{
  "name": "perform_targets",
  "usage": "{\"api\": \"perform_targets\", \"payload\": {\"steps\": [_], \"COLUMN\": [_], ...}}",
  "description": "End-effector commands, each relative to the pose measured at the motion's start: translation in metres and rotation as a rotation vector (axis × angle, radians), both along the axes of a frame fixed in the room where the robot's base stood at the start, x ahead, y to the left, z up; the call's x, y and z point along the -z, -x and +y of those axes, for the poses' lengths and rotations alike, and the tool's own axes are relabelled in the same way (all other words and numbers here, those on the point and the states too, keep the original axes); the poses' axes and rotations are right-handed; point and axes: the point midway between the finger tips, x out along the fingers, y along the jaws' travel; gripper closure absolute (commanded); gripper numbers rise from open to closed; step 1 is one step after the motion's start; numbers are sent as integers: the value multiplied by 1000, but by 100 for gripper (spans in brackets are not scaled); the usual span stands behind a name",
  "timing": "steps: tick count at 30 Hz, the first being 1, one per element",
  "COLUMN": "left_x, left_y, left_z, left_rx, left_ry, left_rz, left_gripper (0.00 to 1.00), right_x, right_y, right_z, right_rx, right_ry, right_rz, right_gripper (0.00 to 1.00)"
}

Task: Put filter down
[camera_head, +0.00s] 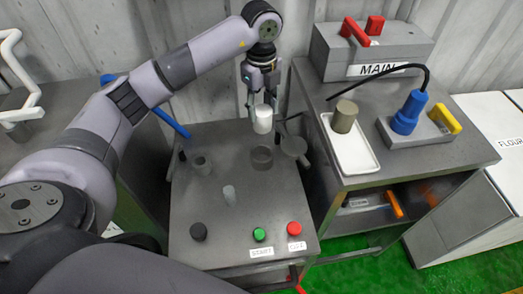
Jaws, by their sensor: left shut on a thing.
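My left gripper (262,99) comes in from the left and points down over the back of the grey machine table. It is shut on a white cylinder (262,121), which appears to be the filter. The filter is upright, above or just behind a dark round holder (262,156) on the machine's top; the exact gap is hard to tell. A grey-tan cylinder (345,116) stands in a white tray (352,152) on the bench to the right. My right gripper does not show.
The right bench has a blue plug (409,112) and a grey MAIN box (385,50). A grey round piece (295,146) juts out beside the holder.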

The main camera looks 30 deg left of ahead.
Motion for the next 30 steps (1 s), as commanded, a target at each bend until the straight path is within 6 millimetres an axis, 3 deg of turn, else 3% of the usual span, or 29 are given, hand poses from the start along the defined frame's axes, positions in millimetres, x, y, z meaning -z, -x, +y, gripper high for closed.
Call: {"api": "perform_targets", "payload": {"steps": [6,12,20,27,30], "left_x": [61,104,125,159,162], "left_y": [2,1,0,1,0], "left_z": [0,0,0,0,0], "left_rx": [1,2,2,2,2], "left_ry": [-1,0,0,0,0], "left_rz": [7,3,1,3,0], "left_gripper": [90,90,90,90,90], "right_x": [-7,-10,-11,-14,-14], "right_y": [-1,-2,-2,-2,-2], "right_z": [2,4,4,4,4], "right_rx": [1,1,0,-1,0], "right_ry": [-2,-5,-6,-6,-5], "right_rz": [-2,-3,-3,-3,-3], "right_gripper": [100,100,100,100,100]}}
